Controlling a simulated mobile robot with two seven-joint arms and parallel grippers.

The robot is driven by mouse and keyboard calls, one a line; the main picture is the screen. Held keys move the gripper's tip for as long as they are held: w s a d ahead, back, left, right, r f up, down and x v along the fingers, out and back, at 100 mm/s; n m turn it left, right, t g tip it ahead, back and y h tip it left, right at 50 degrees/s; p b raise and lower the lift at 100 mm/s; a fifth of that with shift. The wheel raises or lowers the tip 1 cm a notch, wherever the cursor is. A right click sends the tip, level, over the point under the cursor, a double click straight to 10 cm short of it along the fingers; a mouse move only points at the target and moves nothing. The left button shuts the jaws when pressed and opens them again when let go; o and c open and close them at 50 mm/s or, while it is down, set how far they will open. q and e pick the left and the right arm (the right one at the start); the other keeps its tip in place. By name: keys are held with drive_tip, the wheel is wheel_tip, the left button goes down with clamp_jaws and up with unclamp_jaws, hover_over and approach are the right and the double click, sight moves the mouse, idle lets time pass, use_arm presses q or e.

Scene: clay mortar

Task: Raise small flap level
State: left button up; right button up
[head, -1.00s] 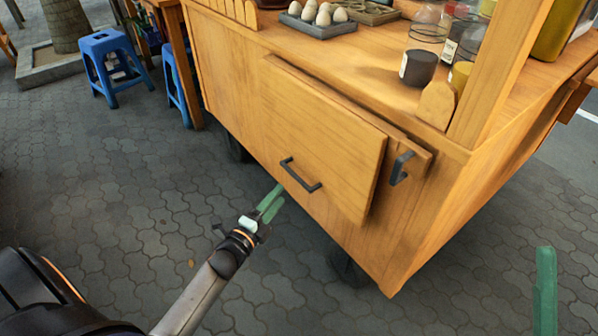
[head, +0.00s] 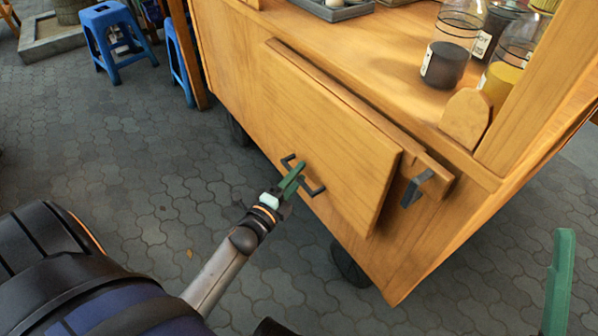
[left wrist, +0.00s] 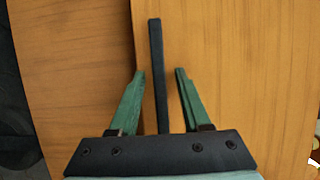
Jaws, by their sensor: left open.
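The small flap (head: 340,140) is a wooden panel hanging down against the side of the wooden cart. It carries a dark bar handle (head: 316,191) near its lower edge. My left gripper (head: 294,179) is open at this handle. In the left wrist view, the green fingertips (left wrist: 160,72) stand on either side of the handle bar (left wrist: 158,50), with gaps on both sides. The middle of the handle is partly hidden by the fingers in the head view. One green finger of my right gripper (head: 560,280) shows at the lower right, away from the flap.
A dark metal bracket (head: 415,188) sticks out beside the flap's right edge. Jars (head: 445,62) and a grey tray (head: 333,8) stand on the cart top (head: 370,50). A blue stool (head: 115,45) stands at the back left.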

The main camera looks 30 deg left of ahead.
use_arm(q)
drive_tip(key=shift+c, duration=0.4)
clamp_jaws()
idle(1.0)
